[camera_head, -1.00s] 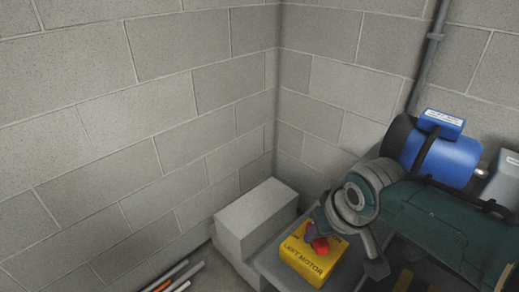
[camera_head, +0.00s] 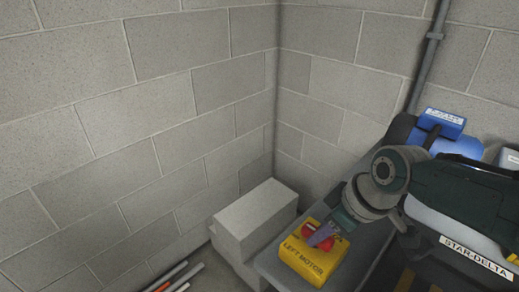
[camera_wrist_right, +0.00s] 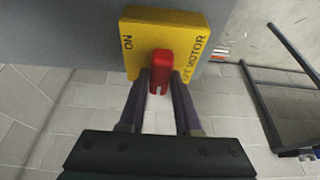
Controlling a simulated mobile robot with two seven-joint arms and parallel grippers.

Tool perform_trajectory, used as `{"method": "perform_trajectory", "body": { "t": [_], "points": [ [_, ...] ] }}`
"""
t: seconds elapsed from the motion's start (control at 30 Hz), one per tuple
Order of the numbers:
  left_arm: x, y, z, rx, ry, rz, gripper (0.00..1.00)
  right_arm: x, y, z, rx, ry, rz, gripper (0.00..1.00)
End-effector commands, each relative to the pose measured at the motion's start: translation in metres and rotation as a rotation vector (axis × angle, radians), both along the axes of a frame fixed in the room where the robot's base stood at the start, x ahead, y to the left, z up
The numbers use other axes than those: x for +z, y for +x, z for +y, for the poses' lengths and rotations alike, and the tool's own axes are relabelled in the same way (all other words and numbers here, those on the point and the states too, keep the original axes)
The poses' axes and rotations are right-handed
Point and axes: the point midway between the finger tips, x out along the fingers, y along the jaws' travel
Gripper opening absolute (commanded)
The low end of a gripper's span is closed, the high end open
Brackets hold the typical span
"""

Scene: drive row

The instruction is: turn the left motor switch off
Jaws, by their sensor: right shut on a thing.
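The left motor switch is a yellow box (camera_head: 303,263) with "LEFT MOTOR" along its near edge in the head view. A red handle (camera_head: 327,244) stands on it, partly covered by my fingers. In the right wrist view the yellow box (camera_wrist_right: 196,19) shows "ON" on the left and the motor label on the right. The red handle (camera_wrist_right: 162,66) there lies between my two fingertips. My right gripper (camera_head: 320,236) is shut on the red handle; it also shows in the wrist view (camera_wrist_right: 161,77). My left gripper is not in view.
A grey bench (camera_head: 277,265) carries the box. A pale block (camera_head: 256,212) stands left of it by the wall corner. A blue motor (camera_head: 432,136) sits behind my arm. Several rods (camera_head: 178,276) lie at the lower left. A pipe (camera_head: 427,55) runs up the right wall.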

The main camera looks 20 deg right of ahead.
Motion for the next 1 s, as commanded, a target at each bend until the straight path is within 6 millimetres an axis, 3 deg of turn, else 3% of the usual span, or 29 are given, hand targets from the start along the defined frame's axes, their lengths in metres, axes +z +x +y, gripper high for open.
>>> {"method": "perform_trajectory", "body": {
  "t": [0.37, 0.4, 0.63, 1.0],
  "points": [
    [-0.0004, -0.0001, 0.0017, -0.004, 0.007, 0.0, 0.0, -0.0003, -0.0002, -0.0001, 0.009, -0.003, 0.0, 0.0],
    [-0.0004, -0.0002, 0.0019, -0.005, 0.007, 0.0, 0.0, -0.0003, -0.0002, -0.0001, 0.009, -0.003, 0.0, 0.36],
    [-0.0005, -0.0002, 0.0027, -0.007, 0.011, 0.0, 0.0, -0.0003, -0.0003, 0.0001, 0.007, -0.002, 0.0, 0.62],
    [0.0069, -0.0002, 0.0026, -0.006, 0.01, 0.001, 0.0, 0.0091, -0.0032, -0.0017, 0.006, -0.002, 0.001, 0.62]
  ]
}}
